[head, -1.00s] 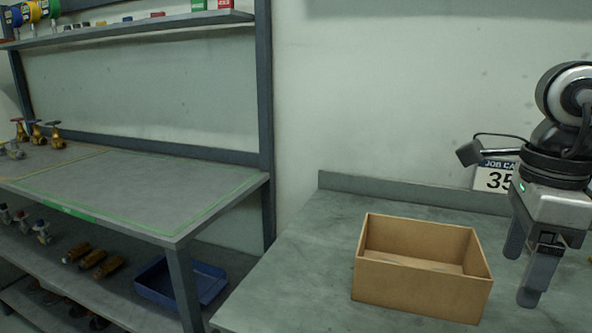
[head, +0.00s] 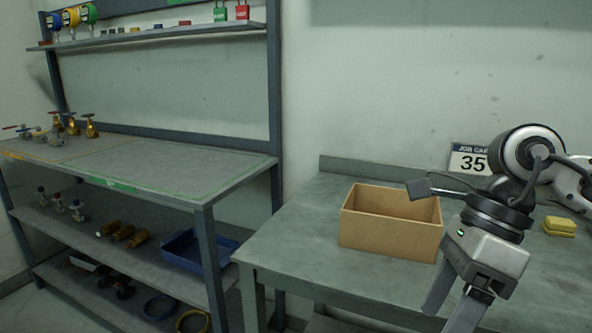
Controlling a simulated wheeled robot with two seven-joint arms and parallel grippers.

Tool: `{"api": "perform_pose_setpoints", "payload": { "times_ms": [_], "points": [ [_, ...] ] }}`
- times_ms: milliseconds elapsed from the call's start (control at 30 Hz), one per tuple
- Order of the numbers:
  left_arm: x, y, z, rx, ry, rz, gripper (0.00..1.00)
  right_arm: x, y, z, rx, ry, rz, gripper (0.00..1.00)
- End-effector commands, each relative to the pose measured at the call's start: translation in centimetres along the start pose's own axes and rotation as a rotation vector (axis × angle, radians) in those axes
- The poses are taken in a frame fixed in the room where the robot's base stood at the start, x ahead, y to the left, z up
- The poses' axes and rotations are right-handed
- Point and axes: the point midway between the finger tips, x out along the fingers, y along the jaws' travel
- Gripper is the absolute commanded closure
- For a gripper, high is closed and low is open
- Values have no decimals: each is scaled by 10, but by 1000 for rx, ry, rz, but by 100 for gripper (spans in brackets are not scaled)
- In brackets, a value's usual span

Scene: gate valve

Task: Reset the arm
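My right gripper (head: 452,312) hangs at the lower right of the head view, in front of the right bench and to the right of the cardboard box. It points downward with a tilt. Its two fingers are apart, and nothing shows between them. The fingertips run close to the lower edge of the picture. The open cardboard box (head: 388,235) stands upright on the bench, and part of my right wrist overlaps its right side. My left gripper does not show.
The right bench (head: 300,235) is clear left of the box. A job card reading 35 (head: 469,159) and yellow sponges (head: 559,227) are behind my arm. A shelf rack (head: 150,165) at left holds brass valves (head: 90,126), other fittings and a blue tray (head: 185,252).

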Motion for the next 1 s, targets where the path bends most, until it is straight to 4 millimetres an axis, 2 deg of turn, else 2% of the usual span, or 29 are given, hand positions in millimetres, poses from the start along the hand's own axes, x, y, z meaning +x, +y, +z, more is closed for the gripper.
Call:
{"api": "perform_pose_setpoints", "payload": {
  "times_ms": [100, 233, 300, 367, 467, 567, 600, 700, 767, 833, 933, 967, 1000],
  "points": [
    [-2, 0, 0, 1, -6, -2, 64, 27, 25, 32, -13, -128, 177, 27],
    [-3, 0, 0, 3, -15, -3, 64, 49, 62, 75, 27, -336, 439, 27],
    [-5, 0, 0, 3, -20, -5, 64, 52, 84, 102, 97, -486, 624, 27],
    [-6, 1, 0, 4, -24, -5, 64, 48, 98, 124, 187, -621, 785, 27],
    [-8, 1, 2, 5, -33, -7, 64, 34, 101, 151, 395, -839, 1038, 27],
    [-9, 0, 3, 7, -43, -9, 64, 23, 79, 165, 676, -1042, 1265, 27],
    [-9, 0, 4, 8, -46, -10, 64, 22, 65, 166, 807, -1118, 1345, 27],
    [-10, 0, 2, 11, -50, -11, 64, 34, 21, 155, 1180, -1283, 1517, 27],
    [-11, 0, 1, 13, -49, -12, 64, 53, -7, 139, 1435, -1364, 1593, 27],
    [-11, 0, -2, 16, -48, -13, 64, 86, -34, 111, 1759, -1433, 1656, 27],
    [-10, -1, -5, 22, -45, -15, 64, 142, -55, 63, 2204, -1480, 1678, 27],
    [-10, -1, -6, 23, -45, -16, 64, 159, -57, 49, -2205, 1405, -1586, 27],
    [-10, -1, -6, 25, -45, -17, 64, 180, -56, 31, -2199, 1313, -1475, 27]
  ]
}}
